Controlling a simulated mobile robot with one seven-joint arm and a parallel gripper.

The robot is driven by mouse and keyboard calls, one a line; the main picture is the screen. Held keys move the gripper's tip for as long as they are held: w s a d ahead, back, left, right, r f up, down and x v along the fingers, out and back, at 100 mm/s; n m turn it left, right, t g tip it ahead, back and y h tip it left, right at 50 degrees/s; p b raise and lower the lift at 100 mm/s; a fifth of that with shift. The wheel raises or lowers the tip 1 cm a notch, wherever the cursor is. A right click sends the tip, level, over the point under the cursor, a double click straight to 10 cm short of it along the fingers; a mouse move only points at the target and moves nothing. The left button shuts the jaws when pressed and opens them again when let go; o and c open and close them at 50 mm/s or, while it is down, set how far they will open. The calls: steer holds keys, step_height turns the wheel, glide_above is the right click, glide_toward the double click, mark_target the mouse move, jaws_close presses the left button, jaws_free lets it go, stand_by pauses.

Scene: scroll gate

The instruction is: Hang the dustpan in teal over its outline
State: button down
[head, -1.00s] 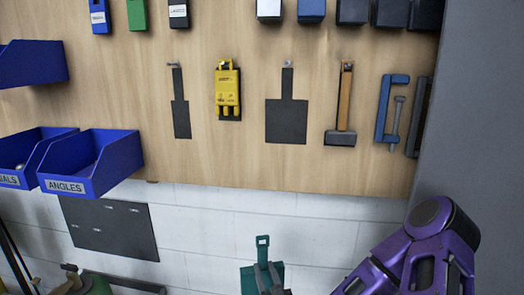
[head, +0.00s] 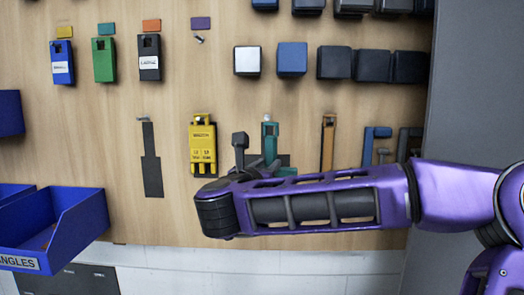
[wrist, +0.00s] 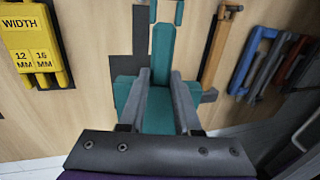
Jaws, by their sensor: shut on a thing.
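The teal dustpan (head: 270,138) is upright in front of its dark outline (head: 284,160) on the wooden board. The handle's holed top is near the outline's top; I cannot tell whether the hook passes through the hole. In the wrist view, the dustpan (wrist: 160,104) stands between the two grey fingers of my gripper (wrist: 161,74), which is shut on it. My purple arm hides the dustpan's lower part in the head view.
A yellow width gauge (head: 203,145) hangs just left, and a hammer with an orange handle (head: 328,143) hangs just right. Blue bins (head: 70,225) jut out at lower left. Dark boxes (head: 334,62) sit above.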

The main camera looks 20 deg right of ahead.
steer(key=a+r, duration=0.1)
steer(key=s+r, duration=0.1)
steer(key=r, duration=0.1)
steer(key=shift+s+a, duration=0.2)
steer(key=shift+a, duration=0.2)
steer(key=w+d+f, duration=0.1)
steer(key=w+d, duration=0.3)
steer(key=w, duration=0.5)
steer(key=shift+w+f+b, duration=0.15)
steer(key=shift+f+b, duration=0.05)
steer(key=shift+b, duration=0.25)
stand_by(0.8)
steer(key=c, duration=0.5)
jaws_free()
steer(key=shift+w, duration=0.15)
